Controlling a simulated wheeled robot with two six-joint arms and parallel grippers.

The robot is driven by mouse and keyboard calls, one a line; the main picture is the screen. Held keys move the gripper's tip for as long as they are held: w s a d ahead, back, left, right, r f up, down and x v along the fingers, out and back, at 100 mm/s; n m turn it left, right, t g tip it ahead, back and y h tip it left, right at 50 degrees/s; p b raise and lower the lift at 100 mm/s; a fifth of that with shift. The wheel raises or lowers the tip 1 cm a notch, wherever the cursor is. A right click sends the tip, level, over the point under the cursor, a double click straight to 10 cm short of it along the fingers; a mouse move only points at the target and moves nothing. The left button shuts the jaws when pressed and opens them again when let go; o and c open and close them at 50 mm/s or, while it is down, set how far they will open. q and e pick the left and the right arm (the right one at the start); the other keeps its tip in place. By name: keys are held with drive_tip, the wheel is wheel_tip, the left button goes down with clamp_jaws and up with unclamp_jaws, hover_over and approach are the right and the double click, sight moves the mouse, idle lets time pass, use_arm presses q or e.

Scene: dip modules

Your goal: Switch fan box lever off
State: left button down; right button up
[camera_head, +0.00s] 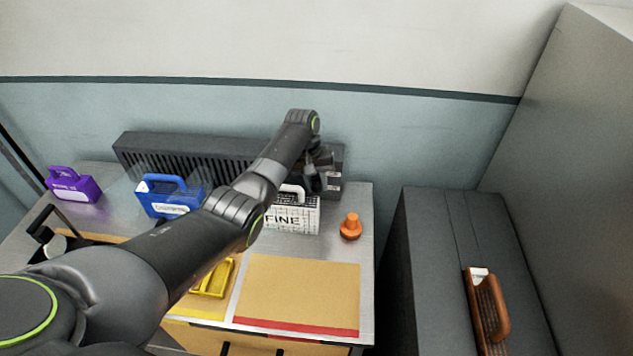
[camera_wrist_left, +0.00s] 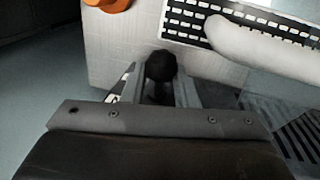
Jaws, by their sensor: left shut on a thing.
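The fan box (camera_head: 190,152) is a long dark grey vented box at the back of the table against the wall. Its slats also show at the lower right of the left wrist view (camera_wrist_left: 295,140). My left gripper (camera_head: 318,180) reaches its right end, in front of a panel with light marks. In the left wrist view my left gripper (camera_wrist_left: 160,82) is shut on a round black knob (camera_wrist_left: 160,65), which looks like the lever's end. The lever's shaft is mostly hidden by the fingers, so its position cannot be told. My right gripper is not in view.
A white printed module (camera_head: 293,218) with a white handle stands close beside my gripper. An orange knob-shaped piece (camera_head: 350,227) stands to its right. A blue module (camera_head: 170,197), a purple module (camera_head: 74,186) and a yellow tray (camera_head: 212,278) are further left. My left arm crosses above the table.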

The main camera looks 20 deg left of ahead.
use_arm(q)
drive_tip(key=shift+s+t+p, duration=0.2)
drive_tip(key=shift+t+p, duration=0.2)
drive_tip(key=shift+p, duration=0.75)
drive_tip(key=shift+f+t+p, duration=0.3)
drive_tip(key=shift+p, duration=0.1)
drive_tip(key=c, duration=1.2)
unclamp_jaws()
drive_tip(key=shift+r, duration=0.1)
drive_tip(key=b+v, duration=0.1)
drive_tip(key=v, duration=0.7)
drive_tip(key=b+v, duration=0.1)
drive_tip(key=v, duration=0.8)
drive_tip(key=shift+s+d+r, duration=0.1)
drive_tip(key=shift+d+r, duration=0.05)
drive_tip(key=shift+d, duration=0.05)
drive_tip(key=shift+c, duration=0.4)
